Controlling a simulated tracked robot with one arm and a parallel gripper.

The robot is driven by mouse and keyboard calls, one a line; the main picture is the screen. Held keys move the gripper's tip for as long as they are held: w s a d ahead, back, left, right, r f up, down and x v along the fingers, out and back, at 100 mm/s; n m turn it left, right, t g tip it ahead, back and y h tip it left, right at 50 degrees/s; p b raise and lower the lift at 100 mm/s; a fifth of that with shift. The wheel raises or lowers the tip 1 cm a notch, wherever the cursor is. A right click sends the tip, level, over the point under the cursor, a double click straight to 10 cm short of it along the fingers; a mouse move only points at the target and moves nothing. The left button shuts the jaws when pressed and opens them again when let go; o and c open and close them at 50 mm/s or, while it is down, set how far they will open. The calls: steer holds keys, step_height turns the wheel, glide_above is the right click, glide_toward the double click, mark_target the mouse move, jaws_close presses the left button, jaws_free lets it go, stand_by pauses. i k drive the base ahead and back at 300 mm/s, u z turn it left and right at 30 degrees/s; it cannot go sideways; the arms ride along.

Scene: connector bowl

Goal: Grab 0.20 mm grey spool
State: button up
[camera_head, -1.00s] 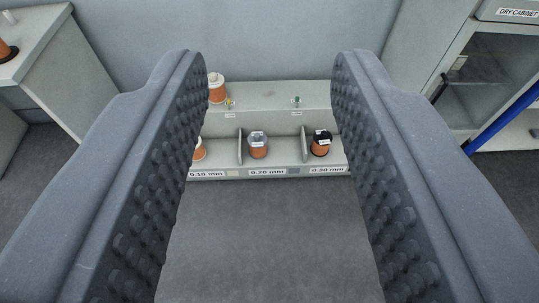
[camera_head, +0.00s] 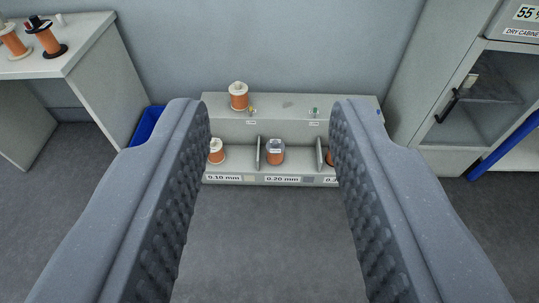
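The grey spool (camera_head: 275,152), with a grey top and copper-coloured winding, stands upright in the middle bay of the low rack (camera_head: 230,181). The label below it reads 0.20 mm (camera_head: 282,179). My gripper (camera_head: 270,115) is open, with its two dark grey, studded fingers wide apart. Nothing is between the fingers close to me. The spool shows between them, beyond and slightly below the fingertips, and is not touched.
A white-topped spool (camera_head: 216,152) stands in the 0.10 mm bay. The right bay's spool (camera_head: 330,158) is partly hidden by my right finger. Another spool (camera_head: 239,97) stands on the upper ledge. A table (camera_head: 75,50) with spools is left; a dry cabinet (camera_head: 475,100) is right.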

mark_target(275, 147)
steer(key=u, duration=0.05)
steer(key=i, duration=0.9)
steer(key=z, duration=0.55)
steer(key=k, duration=1.15)
steer(key=u, duration=0.25)
steer(key=i, duration=2.1)
steer(key=z, duration=0.65)
steer(key=k, duration=0.15)
steer(key=z, duration=0.15)
